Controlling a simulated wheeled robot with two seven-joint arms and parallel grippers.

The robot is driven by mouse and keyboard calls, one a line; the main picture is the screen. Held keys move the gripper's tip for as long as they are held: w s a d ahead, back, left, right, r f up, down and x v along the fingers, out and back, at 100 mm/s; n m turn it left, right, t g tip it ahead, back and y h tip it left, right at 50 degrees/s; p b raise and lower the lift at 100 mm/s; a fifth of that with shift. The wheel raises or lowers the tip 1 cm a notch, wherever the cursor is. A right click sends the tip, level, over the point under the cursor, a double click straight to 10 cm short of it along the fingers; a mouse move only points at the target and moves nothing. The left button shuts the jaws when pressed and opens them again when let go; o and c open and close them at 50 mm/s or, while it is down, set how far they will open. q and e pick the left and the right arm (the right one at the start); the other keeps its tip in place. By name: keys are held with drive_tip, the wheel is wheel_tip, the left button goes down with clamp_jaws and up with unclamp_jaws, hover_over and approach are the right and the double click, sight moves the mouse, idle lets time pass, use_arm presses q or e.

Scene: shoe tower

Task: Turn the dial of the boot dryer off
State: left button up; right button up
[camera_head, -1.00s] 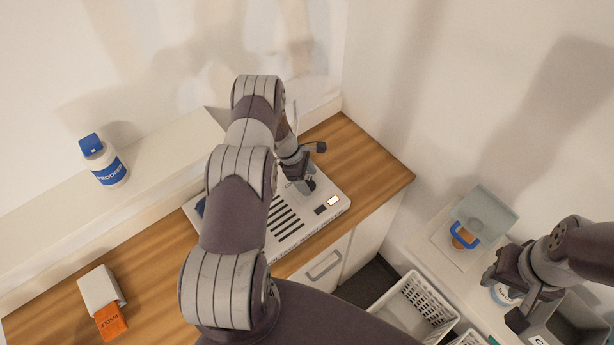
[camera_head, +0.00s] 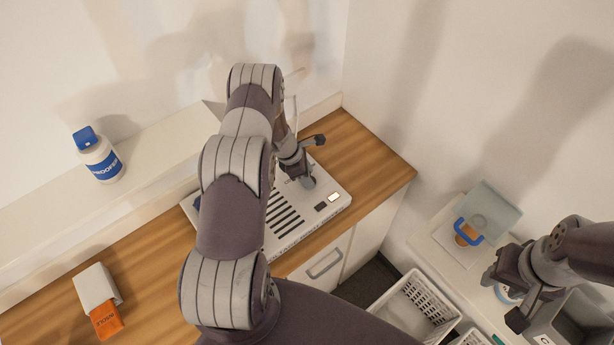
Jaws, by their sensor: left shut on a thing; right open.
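The boot dryer (camera_head: 335,208) is a pale, flat box with dark vent slots, lying on the wooden counter. Its dial (camera_head: 309,182) is a small grey knob near the back right of its top, partly covered by my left gripper. My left gripper (camera_head: 305,178) points down at the dial and is shut on it; the fingertips are partly hidden. A dark patch and a bright white patch (camera_head: 334,197) sit beside each other near the dryer's right edge. My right gripper (camera_head: 506,297) is open at the lower right, over the side surface, away from the dryer.
A blue-capped white bottle (camera_head: 102,162) stands on the ledge at left. A white and orange box (camera_head: 104,318) lies on the counter (camera_head: 372,165). White baskets (camera_head: 412,304) stand below.

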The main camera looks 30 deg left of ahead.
use_arm(q)
drive_tip(key=n+t+y+b, duration=0.1)
drive_tip(key=n+b, duration=0.3)
drive_tip(key=b, duration=0.1)
drive_tip(key=shift+f+n, duration=0.15)
drive_tip(key=shift+n, duration=0.25)
drive_tip(key=shift+d+r+n+t+y+b, duration=0.1)
drive_tip(key=shift+r+n+t+y+b, duration=0.15)
drive_tip(key=shift+n+y+b, duration=0.5)
drive_tip(key=shift+n+h, duration=0.25)
drive_tip(key=o, duration=1.1)
drive_tip(key=shift+c, duration=0.2)
drive_tip(key=p+v, duration=0.1)
drive_tip(key=v, duration=1.1)
drive_tip(key=shift+s+r+p, duration=0.2)
drive_tip(key=shift+r+p, duration=0.1)
drive_tip(key=shift+r, duration=0.05)
